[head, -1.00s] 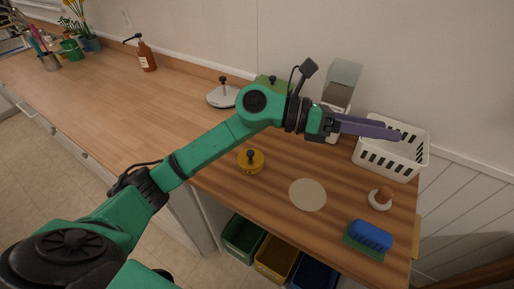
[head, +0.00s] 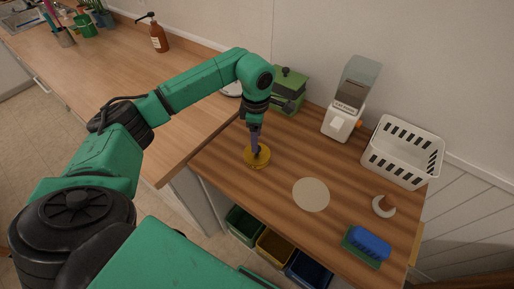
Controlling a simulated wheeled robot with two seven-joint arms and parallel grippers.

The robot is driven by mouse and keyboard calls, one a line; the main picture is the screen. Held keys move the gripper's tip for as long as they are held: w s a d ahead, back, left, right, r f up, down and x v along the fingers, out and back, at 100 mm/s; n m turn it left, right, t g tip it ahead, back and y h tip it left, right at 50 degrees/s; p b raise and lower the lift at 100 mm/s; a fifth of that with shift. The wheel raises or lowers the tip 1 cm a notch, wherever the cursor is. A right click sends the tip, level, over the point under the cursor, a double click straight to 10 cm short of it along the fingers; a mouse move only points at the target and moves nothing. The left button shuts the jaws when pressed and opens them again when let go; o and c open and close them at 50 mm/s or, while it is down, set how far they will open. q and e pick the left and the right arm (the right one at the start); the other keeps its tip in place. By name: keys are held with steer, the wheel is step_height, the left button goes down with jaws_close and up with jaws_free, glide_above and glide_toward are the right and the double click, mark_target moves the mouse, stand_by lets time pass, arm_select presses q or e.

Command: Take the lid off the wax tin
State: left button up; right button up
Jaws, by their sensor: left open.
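The wax tin (head: 259,161) is the small round yellow tin on the wooden counter, left of a round beige mat (head: 311,195). Earlier a dark knob showed on its lid; now my gripper hides it. My left gripper (head: 256,150) points straight down over the middle of the tin, its fingers at the lid's knob. It is open; whether the fingers touch the knob cannot be told. My right gripper is out of view.
A green box (head: 289,88), a dispenser (head: 347,110) and a white basket (head: 378,162) stand along the wall. A blue brush (head: 370,243) and a small wooden-knobbed item (head: 384,206) lie at right. Coloured bins (head: 274,248) sit below the front edge.

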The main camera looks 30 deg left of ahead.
arm_select(q)
steer(key=f, duration=0.1)
steer(key=f+p, duration=0.1)
steer(key=f, duration=0.1)
steer(key=shift+s+d+f, duration=0.1)
steer(key=shift+d+f, duration=0.05)
steer(key=shift+d, duration=0.05)
jaws_close()
